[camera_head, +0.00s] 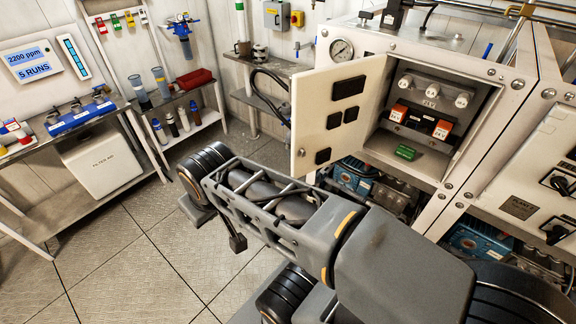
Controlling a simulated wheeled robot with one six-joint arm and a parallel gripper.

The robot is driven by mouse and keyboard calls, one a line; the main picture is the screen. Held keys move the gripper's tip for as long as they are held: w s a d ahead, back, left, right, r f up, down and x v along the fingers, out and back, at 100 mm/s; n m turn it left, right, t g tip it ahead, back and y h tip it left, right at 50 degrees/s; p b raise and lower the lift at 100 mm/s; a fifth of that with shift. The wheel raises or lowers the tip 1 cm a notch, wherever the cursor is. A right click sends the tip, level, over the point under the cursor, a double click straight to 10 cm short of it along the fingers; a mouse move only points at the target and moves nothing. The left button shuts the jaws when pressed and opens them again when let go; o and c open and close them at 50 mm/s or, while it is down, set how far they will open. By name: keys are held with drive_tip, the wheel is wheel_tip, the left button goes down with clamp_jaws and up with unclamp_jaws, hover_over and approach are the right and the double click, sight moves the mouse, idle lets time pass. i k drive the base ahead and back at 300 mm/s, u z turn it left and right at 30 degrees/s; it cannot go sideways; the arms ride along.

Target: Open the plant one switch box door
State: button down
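The switch box (480,130) is set in the white cabinet at the upper right. Its white door (318,100) stands wide open, swung out to the left of the opening. Several black blocks sit on the door's visible face, and a small metal latch (301,153) is near its free edge. Inside the box are a grey panel with several light round fittings, two orange-and-white blocks (443,129) and a green piece (405,152). My arm crosses the lower middle below the door. I cannot make out my gripper's fingers.
A closed white panel (545,160) with black handles and a small plate is at the right. A pressure gauge (341,50) is above the door. Benches with bottles, a red tray (195,78) and a filter box (103,165) line the left. Tiled floor (140,260) is clear at lower left.

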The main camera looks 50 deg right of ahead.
sight(332, 106)
drive_tip(key=k, duration=0.4)
drive_tip(key=u, duration=1.15)
drive_tip(key=i, duration=1.1)
drive_tip(key=z, duration=1.7)
